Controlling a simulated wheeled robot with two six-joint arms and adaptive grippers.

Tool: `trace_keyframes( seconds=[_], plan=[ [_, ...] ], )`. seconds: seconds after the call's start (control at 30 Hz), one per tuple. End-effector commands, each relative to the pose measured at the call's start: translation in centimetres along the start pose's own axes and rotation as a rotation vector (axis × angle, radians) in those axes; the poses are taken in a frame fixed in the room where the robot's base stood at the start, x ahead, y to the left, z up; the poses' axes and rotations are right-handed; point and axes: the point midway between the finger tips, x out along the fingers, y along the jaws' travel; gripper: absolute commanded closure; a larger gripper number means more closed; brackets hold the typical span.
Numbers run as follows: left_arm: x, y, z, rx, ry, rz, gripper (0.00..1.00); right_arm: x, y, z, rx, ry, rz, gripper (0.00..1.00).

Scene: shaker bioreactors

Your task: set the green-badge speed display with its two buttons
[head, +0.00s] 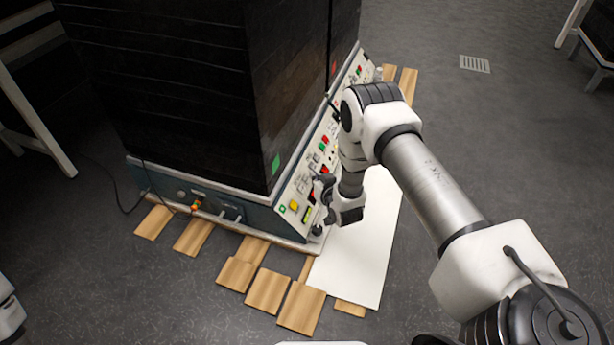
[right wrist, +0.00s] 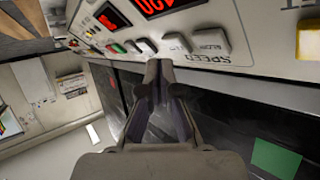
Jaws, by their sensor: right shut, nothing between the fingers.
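The sloped control panel (head: 325,150) runs along the right side of the dark cabinet. A green square badge (head: 276,163) sits on the cabinet's lower corner; it also shows in the right wrist view (right wrist: 276,158). In the right wrist view a lit red display (right wrist: 157,5) is cut off by the top edge, with two grey buttons, (right wrist: 212,40) and (right wrist: 176,43), beside the word SPEED. My right gripper (right wrist: 160,66) is shut and empty, its tips close to the nearer grey button; contact cannot be told. In the head view my right gripper (head: 324,188) partly hides the panel. My left gripper is out of view.
A second red display (right wrist: 113,17) and several small buttons lie farther along the panel. A yellow button (right wrist: 310,40) is at the right. Wooden boards (head: 268,290) and a white sheet (head: 360,255) lie around the cabinet's foot.

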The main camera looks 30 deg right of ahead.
Motion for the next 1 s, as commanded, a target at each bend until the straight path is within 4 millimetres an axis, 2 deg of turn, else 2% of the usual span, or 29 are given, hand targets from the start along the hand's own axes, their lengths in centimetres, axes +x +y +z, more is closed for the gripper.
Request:
trace_keyframes(
  seconds=[0.27, 0.77, 1.0],
  plan=[
    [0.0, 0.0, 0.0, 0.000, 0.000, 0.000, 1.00, -0.1, 0.0, 0.0, 0.000, -0.001, 0.000, 1.00],
    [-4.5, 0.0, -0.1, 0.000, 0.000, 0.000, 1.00, -3.2, 2.2, -2.6, 0.000, -0.001, 0.001, 1.00],
    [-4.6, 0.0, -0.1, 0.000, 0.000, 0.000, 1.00, -3.5, 2.6, -2.5, 0.000, -0.001, 0.000, 1.00]
  ],
)
